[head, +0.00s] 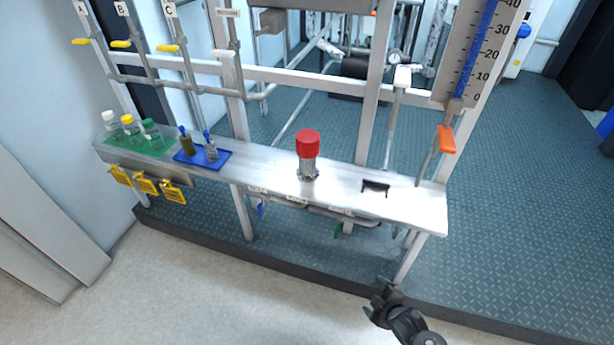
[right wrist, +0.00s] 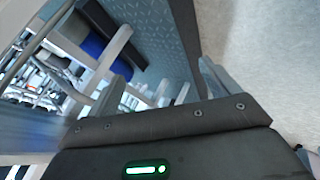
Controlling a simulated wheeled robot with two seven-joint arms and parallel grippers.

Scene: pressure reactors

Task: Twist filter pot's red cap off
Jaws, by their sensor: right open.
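The filter pot (head: 308,168) is a small metallic cylinder standing upright on the narrow metal shelf (head: 345,182). Its red cap (head: 308,143) sits on top of it. My right gripper (head: 381,292) is open and empty, low in front of the shelf's right end, well apart from the pot. In the right wrist view, its fingers (right wrist: 165,95) show at the lower middle with nothing between them, and the pot cannot be made out there. My left gripper is not in view.
Bottles with white, yellow and green caps stand on a green mat (head: 138,147) at the shelf's left. A blue tray (head: 224,155) holds two small items. A black bracket (head: 375,187) sits right of the pot. Pipes and an orange handle (head: 446,140) rise behind. Floor in front is clear.

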